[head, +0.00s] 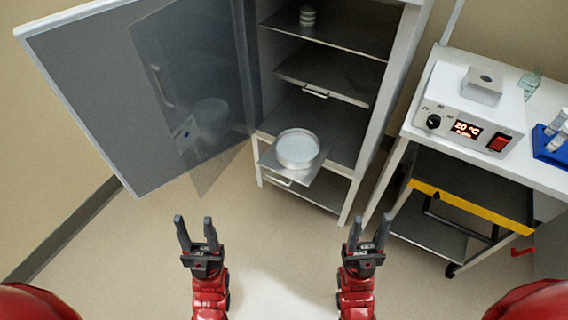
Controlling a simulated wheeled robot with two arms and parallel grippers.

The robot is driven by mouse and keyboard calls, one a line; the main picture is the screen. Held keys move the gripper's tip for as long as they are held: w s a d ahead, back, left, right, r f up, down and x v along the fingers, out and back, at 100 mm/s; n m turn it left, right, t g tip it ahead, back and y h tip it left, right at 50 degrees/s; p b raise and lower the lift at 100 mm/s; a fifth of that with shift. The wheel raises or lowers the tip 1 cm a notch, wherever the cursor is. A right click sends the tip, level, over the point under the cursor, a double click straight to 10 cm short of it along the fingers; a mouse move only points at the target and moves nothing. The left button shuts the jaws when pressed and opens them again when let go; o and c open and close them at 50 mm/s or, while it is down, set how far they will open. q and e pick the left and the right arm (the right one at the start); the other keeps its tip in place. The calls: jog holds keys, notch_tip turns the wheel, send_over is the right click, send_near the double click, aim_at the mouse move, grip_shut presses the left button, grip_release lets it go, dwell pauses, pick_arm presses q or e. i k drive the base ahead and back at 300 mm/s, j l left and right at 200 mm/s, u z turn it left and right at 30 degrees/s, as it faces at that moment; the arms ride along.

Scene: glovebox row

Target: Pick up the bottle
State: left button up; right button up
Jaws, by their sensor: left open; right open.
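No object is plainly a bottle. A small clear glass vessel (530,83) stands on the white bench at the right, behind the heater box; its shape is too faint to tell whether it is a bottle or a flask. A small whitish ribbed item (307,16) stands on the cabinet's top shelf and is also unclear. My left gripper (194,226) is open and empty over the floor in front of the cabinet. My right gripper (370,226) is open and empty over the floor to its right. Both are well apart from these items.
The cabinet's grey outer door (90,95) and clear inner door (190,90) stand open at left. A round dish (298,148) sits on a pulled-out shelf (311,173). A heater box (470,112) and blue rack (550,150) stand on the bench (543,172). A yellow bar (470,207) runs below.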

aim_at(531, 80)
jog(key=z, duration=1.45)
jog(key=u, duration=0.45)
jog(key=i+l+u, duration=0.15)
jog(key=l+u, duration=0.3)
jog(key=l, duration=0.2)
jog(key=l+u, duration=0.5)
jog(key=l, duration=0.15)
